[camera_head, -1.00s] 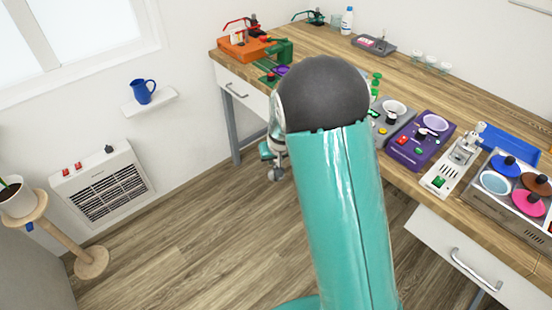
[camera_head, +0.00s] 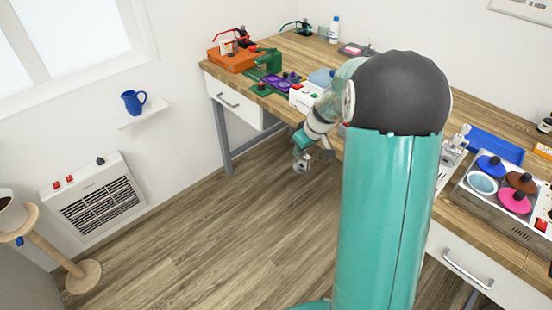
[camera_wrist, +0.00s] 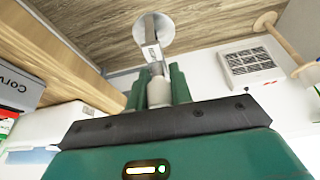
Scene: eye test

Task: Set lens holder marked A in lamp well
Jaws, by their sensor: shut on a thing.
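My gripper (camera_wrist: 157,80) is shut on a lens holder in the wrist view. Its pale grip sits between the green fingers, and its flat stem (camera_wrist: 150,52) leads to a round, clear-looking disc (camera_wrist: 153,27). A small label is on the stem, but I cannot read its letter. In the head view my gripper (camera_head: 303,152) hangs in front of the desk's edge, over the floor, with the holder's disc (camera_head: 301,167) below it. I cannot tell which thing is the lamp well; my arm hides part of the desk.
The wooden desk (camera_head: 300,48) carries an orange device (camera_head: 232,60), a green device (camera_head: 268,62), a blue tray (camera_head: 492,145) and a metal box (camera_head: 480,207) with coloured, knobbed discs. The desk's front edge is close to my gripper. The floor (camera_head: 180,220) below is clear.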

